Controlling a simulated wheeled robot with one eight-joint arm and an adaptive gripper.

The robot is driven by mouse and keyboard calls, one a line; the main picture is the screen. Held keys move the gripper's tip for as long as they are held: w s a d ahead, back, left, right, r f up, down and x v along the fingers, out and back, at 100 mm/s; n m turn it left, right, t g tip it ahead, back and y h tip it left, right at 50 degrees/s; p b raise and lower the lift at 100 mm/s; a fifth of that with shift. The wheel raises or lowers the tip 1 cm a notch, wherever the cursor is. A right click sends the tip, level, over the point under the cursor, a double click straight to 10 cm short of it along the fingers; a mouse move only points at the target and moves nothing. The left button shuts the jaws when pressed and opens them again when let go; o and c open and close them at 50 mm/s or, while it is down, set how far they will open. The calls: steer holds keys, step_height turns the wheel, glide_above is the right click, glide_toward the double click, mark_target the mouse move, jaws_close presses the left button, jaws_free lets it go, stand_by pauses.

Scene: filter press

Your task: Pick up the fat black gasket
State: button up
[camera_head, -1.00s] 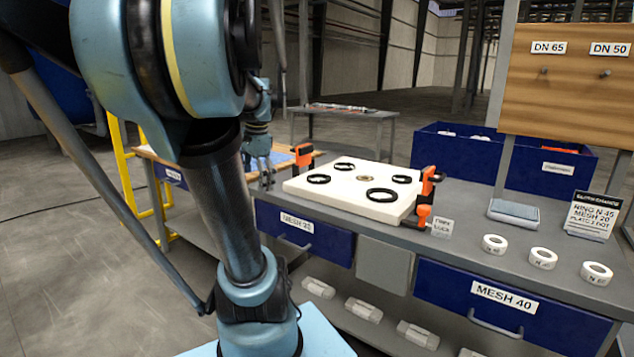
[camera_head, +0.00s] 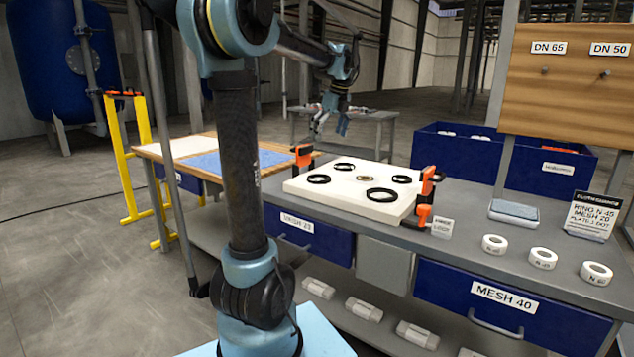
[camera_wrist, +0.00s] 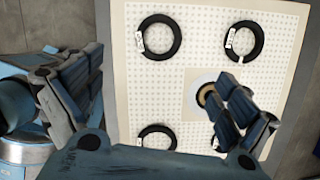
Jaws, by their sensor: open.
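Several black ring gaskets lie flat on a white square plate (camera_head: 330,193) on the bench. In the head view one is at the front (camera_head: 370,195), one at the left (camera_head: 319,183), one at the back and one at the right. The wrist view shows the upper left ring (camera_wrist: 179,37), the upper right ring (camera_wrist: 261,41) and a lower left ring (camera_wrist: 157,127), with small white tags. The upper two look thicker; I cannot tell surely which is the fat one. My gripper (camera_head: 322,120) is open and empty, high above the plate.
Orange-black clamps (camera_head: 303,155) stand at the plate's corners, another at its right (camera_head: 428,182). White rings (camera_head: 494,243) and a sign (camera_head: 594,215) are on the bench at right. Blue bins (camera_head: 455,153) and a wooden board (camera_head: 567,85) stand behind.

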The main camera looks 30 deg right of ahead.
steer(key=x, duration=1.6)
steer(key=shift+a+f, duration=0.1)
steer(key=c, duration=1.1)
